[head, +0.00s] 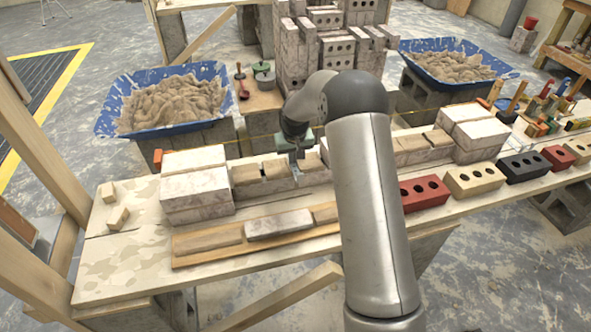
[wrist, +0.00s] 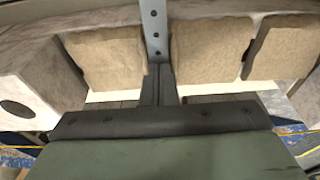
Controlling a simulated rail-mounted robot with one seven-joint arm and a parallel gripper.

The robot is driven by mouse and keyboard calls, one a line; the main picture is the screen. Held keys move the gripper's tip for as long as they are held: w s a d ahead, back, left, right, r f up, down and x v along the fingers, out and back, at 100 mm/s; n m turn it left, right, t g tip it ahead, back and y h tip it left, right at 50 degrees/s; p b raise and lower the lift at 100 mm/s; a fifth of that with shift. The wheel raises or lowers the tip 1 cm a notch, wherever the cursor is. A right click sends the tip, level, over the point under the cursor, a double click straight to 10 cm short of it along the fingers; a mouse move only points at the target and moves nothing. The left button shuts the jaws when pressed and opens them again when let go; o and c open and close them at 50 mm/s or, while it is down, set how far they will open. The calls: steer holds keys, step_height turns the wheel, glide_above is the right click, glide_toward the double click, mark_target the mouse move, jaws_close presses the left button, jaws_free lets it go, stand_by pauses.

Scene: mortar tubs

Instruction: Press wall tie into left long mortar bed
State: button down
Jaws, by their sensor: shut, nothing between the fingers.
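My gripper (head: 298,152) points down over the row of mortar pads on the low brick wall, left of my arm's forearm. In the wrist view its dark fingers (wrist: 158,88) are together and empty. A grey metal strip with holes, the wall tie (wrist: 154,28), lies just beyond the fingertips along the seam between two tan mortar pads, a left one (wrist: 105,58) and a right one (wrist: 208,48). I cannot tell whether the fingertips touch it or how deep it sits. In the head view, tan pads (head: 245,174) top the wall; the tie cannot be made out there.
Pale brick stacks stand at the left (head: 196,190) and right (head: 478,135) ends of the wall. A wooden board (head: 190,262) with long blocks lies in front. Several coloured bricks, such as a red one (head: 423,193), line the front right. A blue mortar tub (head: 107,123) stands behind.

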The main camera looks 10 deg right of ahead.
steer(key=w+p+v, duration=0.1)
steer(key=p+v, duration=0.4)
steer(key=v, duration=0.3)
steer(key=shift+w+r, duration=0.35)
steer(key=shift+r, duration=0.25)
stand_by(0.5)
steer(key=s+a+r, duration=0.1)
steer(key=s+r, duration=0.8)
steer(key=s, duration=0.3)
steer(key=s+r+g+p, duration=0.1)
steer(key=s+r+g, duration=0.1)
steer(key=s, duration=2.8)
steer(key=shift+r, duration=0.65)
